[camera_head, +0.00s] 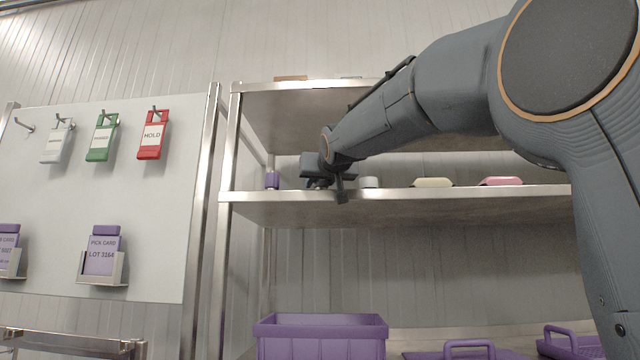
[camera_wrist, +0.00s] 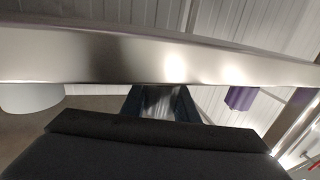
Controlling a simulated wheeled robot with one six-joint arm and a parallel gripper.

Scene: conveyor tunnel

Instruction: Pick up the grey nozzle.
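A pale grey round piece (camera_head: 369,182) stands on the middle shelf (camera_head: 400,195), just right of my gripper. It also shows at the left in the wrist view (camera_wrist: 32,97); I cannot tell for sure that it is the grey nozzle. My gripper (camera_head: 330,188) is at the shelf's front edge, between that piece and a purple piece (camera_head: 272,180). In the wrist view my fingers (camera_wrist: 160,100) stand apart, with a streaky grey surface showing between them; I cannot tell whether this is an object or background. My gripper hides the shelf spot behind it.
A yellow piece (camera_head: 433,183) and a pink piece (camera_head: 501,181) lie farther right on the shelf. An upper shelf (camera_head: 290,87) is overhead and a metal post (camera_head: 229,150) stands left. A purple bin (camera_head: 320,338) is below. A card board (camera_head: 60,190) hangs left.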

